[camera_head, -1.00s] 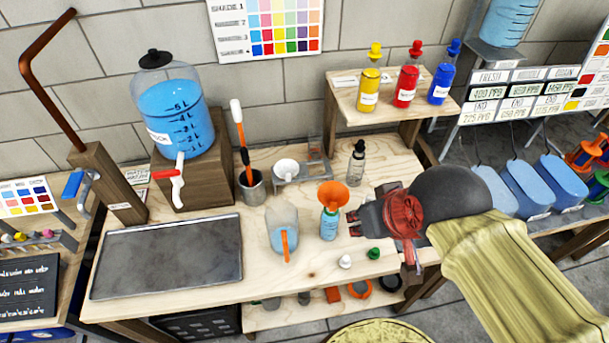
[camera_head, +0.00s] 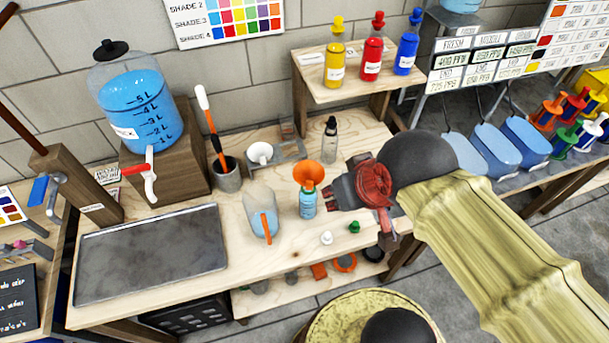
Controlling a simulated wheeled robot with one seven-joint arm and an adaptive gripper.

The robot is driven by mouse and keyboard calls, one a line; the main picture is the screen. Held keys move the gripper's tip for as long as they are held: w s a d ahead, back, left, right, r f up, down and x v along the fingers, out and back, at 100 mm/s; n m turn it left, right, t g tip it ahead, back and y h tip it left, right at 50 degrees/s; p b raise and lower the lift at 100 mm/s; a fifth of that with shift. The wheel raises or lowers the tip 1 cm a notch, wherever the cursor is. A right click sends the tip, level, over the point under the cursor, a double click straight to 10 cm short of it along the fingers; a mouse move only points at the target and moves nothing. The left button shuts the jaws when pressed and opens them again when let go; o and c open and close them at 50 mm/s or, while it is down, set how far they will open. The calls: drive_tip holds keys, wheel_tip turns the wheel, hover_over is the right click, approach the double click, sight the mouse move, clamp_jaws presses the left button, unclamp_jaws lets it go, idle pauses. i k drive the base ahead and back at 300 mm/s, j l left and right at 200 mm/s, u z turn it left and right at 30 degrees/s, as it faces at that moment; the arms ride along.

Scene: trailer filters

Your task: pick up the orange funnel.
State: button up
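The orange funnel (camera_head: 309,175) sits in the mouth of a small blue-labelled bottle (camera_head: 307,205) on the wooden workbench, its wide cup facing up and toward me. My gripper (camera_head: 336,193) is just to the right of the funnel and bottle, with its fingers pointing left at them. A narrow gap seems to show between the fingertips and the bottle. The fingers are small and dark here, so their opening is hard to judge. Nothing is visibly held.
A dropper bottle (camera_head: 330,139) stands behind. White (camera_head: 326,238) and green (camera_head: 354,227) caps lie in front. A metal tray (camera_head: 150,252) covers the bench's left part.

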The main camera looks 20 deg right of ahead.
sight(310, 173)
drive_tip(key=k+j+z, duration=0.35)
drive_tip(key=j, duration=0.2)
drive_tip(key=k+j+z, duration=0.3)
drive_tip(key=k+j, duration=0.15)
drive_tip(key=k, duration=0.1)
